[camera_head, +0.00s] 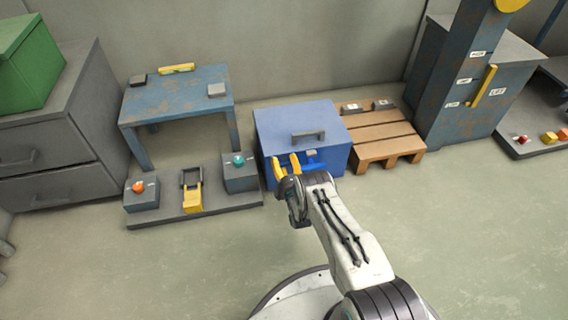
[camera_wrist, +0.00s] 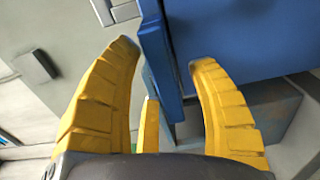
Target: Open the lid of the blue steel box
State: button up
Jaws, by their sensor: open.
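The blue steel box (camera_head: 338,160) stands on the floor near the middle of the head view. Its flat blue lid (camera_head: 280,117) lies over the top, with a dark grey handle (camera_head: 308,135) near the front edge. My gripper (camera_head: 287,160) is open at the box's front, below and left of the handle; it hides part of the front. In the wrist view, my yellow fingers (camera_wrist: 162,58) are spread, with a blue edge (camera_wrist: 158,60) of the box or lid in the gap between them. I cannot tell whether they touch it. Nothing is held.
A wooden pallet (camera_head: 383,136) stands right of the box. A low platform (camera_head: 222,204) with a teal-knobbed block (camera_head: 240,178) and a yellow-handled device (camera_head: 192,193) is close on the left. A blue table (camera_head: 178,97) stands behind that. The floor (camera_head: 460,220) at right is clear.

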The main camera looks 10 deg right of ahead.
jog(key=shift+c, duration=0.2)
grip_shut()
jog(key=shift+r, duration=0.15)
